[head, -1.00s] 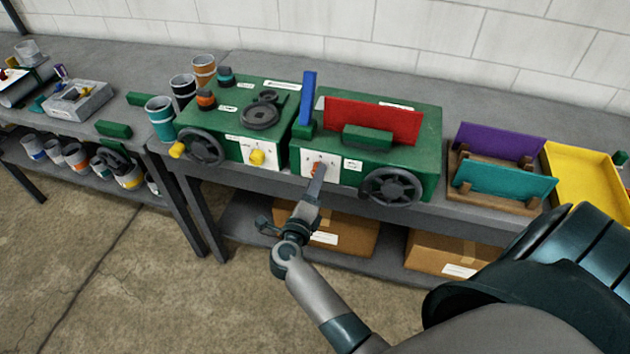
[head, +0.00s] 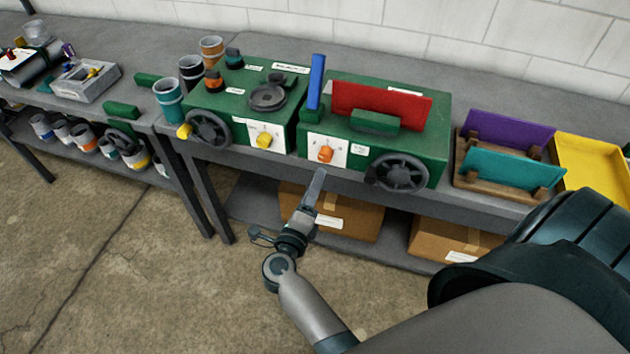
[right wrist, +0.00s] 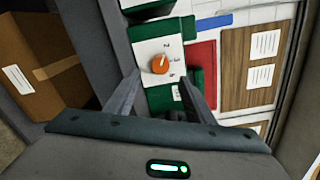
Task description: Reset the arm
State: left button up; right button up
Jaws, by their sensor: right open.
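My right gripper (head: 316,188) is in front of the right green machine (head: 420,150), below its orange knob (head: 325,154). In the right wrist view the fingers of the right gripper (right wrist: 160,92) are apart with nothing between them. The orange knob (right wrist: 159,64) sits on a white dial plate beyond the fingertips, apart from them. My left gripper does not show.
The left green machine (head: 225,112) has a yellow knob (head: 264,141) and a black handwheel (head: 208,130). Cardboard boxes (head: 345,220) stand on the lower shelf. A rack with purple and teal panels (head: 510,165) and a yellow tray (head: 590,165) are at right. The floor in front is clear.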

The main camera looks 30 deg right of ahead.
dwell(0.4)
jog(key=s+a+f+n+t+y+b, duration=0.1)
jog(key=a+f+n+y+b, duration=0.1)
jog(key=a+f+n+y, duration=0.5)
jog(key=f+n+t+b, duration=0.15)
jog(key=f+n, duration=0.45)
jog(key=f, duration=0.6)
jog(key=s+a+f+n+t+y+b, duration=0.1)
jog(key=a+f+n+y, duration=0.4)
jog(key=f, duration=0.4)
jog(key=s+f+n+g+y+b, duration=0.25)
jog(key=s+f+n, duration=0.5)
jog(key=f, duration=0.55)
jog(key=s+d+f+n+g, duration=0.1)
jog(key=s+f+n+g, duration=0.45)
jog(key=s+f, duration=1)
jog(key=s+d+f+n+g+b, duration=0.1)
jog(key=s+d+f+g, duration=0.2)
jog(key=s, duration=0.7)
jog(key=s+d+f+n+g+h+b, duration=0.1)
jog(key=s+d+f+n+g, duration=0.1)
jog(key=s, duration=0.9)
notch_tip(320, 180, down, 3)
jog(key=d+g, duration=0.1)
jog(key=d, duration=0.1)
jog(key=shift+d+r+b, duration=0.2)
jog(key=shift+d+b, duration=0.1)
jog(key=shift+d, duration=0.05)
